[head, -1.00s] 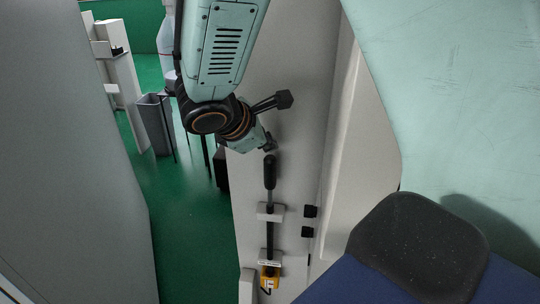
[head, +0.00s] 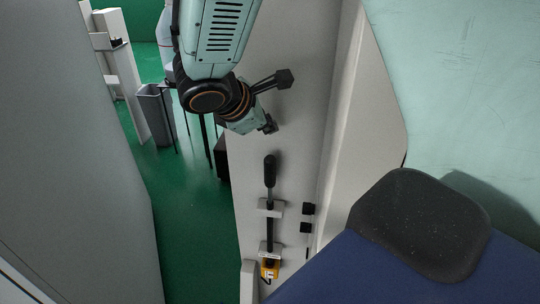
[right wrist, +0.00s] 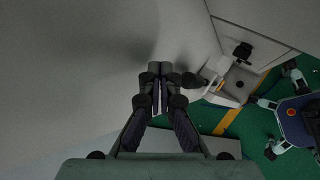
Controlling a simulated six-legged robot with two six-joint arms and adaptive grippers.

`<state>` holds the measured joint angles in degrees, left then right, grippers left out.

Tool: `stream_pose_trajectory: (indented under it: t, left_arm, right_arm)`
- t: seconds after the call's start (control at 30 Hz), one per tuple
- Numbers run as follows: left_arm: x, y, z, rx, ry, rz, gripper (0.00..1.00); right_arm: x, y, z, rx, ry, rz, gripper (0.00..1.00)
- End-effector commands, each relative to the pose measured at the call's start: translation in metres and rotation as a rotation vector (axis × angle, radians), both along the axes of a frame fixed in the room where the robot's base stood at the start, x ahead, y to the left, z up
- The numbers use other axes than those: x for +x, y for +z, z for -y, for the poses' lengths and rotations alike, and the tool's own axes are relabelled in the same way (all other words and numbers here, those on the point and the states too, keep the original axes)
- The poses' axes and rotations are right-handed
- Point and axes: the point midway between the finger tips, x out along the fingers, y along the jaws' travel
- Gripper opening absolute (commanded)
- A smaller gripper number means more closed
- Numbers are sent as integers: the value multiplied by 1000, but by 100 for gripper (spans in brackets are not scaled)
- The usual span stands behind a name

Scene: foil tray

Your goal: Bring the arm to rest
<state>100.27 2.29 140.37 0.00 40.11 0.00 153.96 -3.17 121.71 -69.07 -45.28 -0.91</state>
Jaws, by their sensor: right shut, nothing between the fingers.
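My right arm (head: 222,40) comes down from the top of the head view, teal with a black wrist joint. Its hand end is in front of a pale grey wall panel, above a black-handled tool (head: 270,172) on that panel. In the right wrist view my right gripper (right wrist: 160,72) has its dark fingers together with nothing between them. A plain grey surface fills the view behind and left of the fingers. I cannot tell whether they touch it. My left gripper is not in view.
The tool hangs in grey brackets with a yellow part (head: 269,269) at its lower end. Two small black blocks (head: 308,209) are beside it. A grey bin (head: 154,115) stands on the green floor (head: 180,225). A large grey panel (head: 70,170) closes the left side.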

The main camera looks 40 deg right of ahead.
Motion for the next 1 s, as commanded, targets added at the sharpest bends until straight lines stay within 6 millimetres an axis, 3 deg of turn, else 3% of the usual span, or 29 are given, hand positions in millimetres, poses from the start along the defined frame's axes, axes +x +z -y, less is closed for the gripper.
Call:
stream_pose_trajectory:
  t: [0.43, 0.57, 0.77, 0.87, 1.0]
  left_arm:
    - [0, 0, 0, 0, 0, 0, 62]
    - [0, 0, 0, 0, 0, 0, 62]
    - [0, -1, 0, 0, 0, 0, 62]
    - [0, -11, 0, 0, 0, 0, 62]
    - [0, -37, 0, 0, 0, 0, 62]
  right_arm:
    - [0, 0, 0, 1, 1, 0, 0]
    - [5, -6, -8, 48, 19, 18, 0]
    - [10, -48, -65, 379, -4, 115, 0]
    - [6, -87, -99, 575, -59, 164, 0]
    - [-5, -157, -141, 817, -188, 228, 0]
